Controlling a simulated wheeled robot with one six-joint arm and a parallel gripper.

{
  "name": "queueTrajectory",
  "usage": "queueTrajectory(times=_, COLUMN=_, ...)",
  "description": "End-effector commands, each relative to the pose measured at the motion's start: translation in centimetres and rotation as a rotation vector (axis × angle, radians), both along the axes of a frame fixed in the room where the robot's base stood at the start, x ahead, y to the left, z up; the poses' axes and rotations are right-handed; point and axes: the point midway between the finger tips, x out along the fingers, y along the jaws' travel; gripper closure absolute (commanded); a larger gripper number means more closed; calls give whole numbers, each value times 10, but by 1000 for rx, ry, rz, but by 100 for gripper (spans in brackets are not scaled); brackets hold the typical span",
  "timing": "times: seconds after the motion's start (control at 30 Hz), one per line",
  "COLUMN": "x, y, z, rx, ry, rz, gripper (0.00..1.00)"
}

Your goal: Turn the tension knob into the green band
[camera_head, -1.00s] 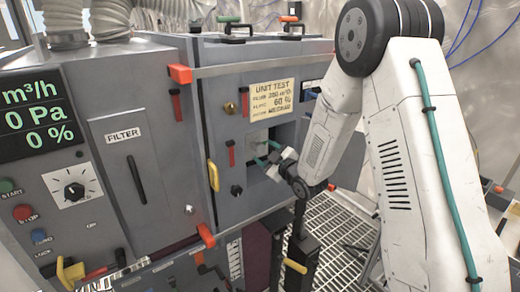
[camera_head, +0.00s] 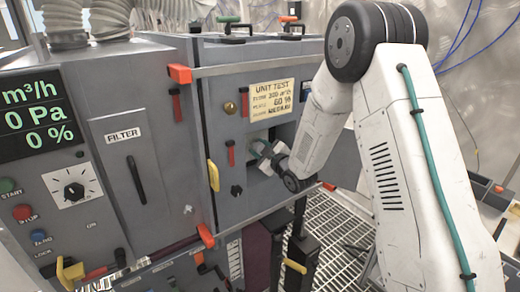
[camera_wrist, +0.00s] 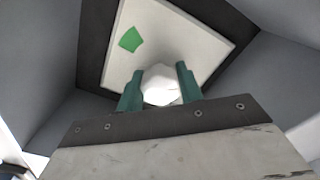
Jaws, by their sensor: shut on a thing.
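The tension knob (camera_wrist: 161,84) is a white, rounded knob in the wrist view, between the two teal fingers of my gripper (camera_wrist: 160,88). The fingers are shut on its sides. Behind it is a pale dial plate (camera_wrist: 205,45) with a green band (camera_wrist: 130,39) to the upper left of the knob. The plate sits inside a dark-edged recess. No pointer mark on the knob can be made out. In the head view my gripper (camera_head: 262,150) reaches into the opening below the yellow UNIT TEST card (camera_head: 272,100); the knob is hidden there.
Grey recess walls (camera_wrist: 55,50) surround my gripper closely. On the cabinet, a yellow handle (camera_head: 213,175), a black knob (camera_head: 236,190) and red levers (camera_head: 231,152) sit left of the opening. A display (camera_head: 38,115) reads 0 Pa and 0 %.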

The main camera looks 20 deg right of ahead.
Motion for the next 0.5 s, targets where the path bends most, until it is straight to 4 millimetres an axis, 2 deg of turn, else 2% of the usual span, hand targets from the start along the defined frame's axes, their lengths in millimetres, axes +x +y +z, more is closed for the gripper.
queueTrajectory(times=0.27, x=0, y=0, z=0, rx=93, ry=31, rz=-1, gripper=86)
queueTrajectory(times=0.5, x=-1, y=0, z=-1, rx=276, ry=90, rz=-1, gripper=86)
